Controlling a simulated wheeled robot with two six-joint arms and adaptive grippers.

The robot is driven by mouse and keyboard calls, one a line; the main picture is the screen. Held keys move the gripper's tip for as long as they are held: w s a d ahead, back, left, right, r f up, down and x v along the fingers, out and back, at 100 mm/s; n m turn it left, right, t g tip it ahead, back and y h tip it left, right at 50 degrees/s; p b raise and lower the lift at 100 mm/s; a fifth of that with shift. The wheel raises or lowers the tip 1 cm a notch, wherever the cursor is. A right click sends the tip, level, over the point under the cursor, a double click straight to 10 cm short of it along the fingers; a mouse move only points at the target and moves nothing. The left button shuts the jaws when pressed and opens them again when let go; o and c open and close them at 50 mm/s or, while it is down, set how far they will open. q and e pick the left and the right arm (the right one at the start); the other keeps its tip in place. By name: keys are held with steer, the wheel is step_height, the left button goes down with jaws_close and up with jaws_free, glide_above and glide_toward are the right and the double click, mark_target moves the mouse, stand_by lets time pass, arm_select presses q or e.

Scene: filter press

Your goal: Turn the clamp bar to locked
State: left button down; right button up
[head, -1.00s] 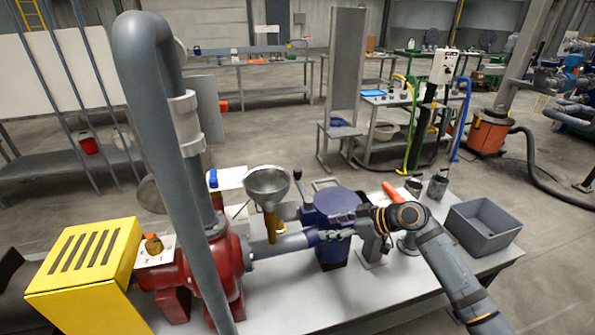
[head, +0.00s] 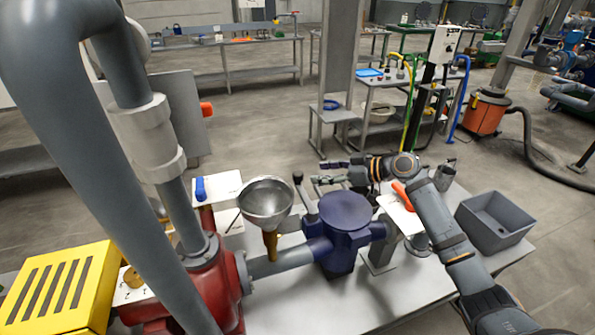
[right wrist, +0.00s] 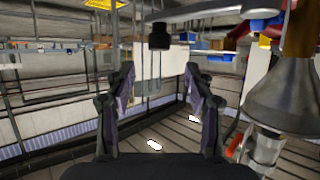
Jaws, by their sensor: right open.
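The blue filter housing (head: 345,222) stands on the bench in the head view. The contact end of the bar is hidden. My left gripper is not in view.
A metal funnel (head: 266,201) stands left of the housing, also close in the right wrist view (right wrist: 285,100). A thick grey pipe (head: 60,90) blocks the left side. An orange handle (head: 401,195) lies beside my right arm; a grey bin (head: 492,222) stands at right.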

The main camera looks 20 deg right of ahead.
mark_target(300, 174)
steer(key=p+x, duration=0.1)
steer(key=x, duration=0.3)
steer(key=shift+w+a+r, duration=0.1)
steer(key=shift+w+a, duration=0.05)
steer(key=x, duration=0.4)
steer(key=shift+p, duration=0.3)
steer(key=shift+w+f, duration=0.2)
steer(key=shift+f, duration=0.1)
steer(key=shift+w+a+f, duration=0.1)
steer(key=shift+c, duration=0.8)
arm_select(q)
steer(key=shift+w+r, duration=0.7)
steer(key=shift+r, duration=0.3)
arm_select(e)
jaws_close()
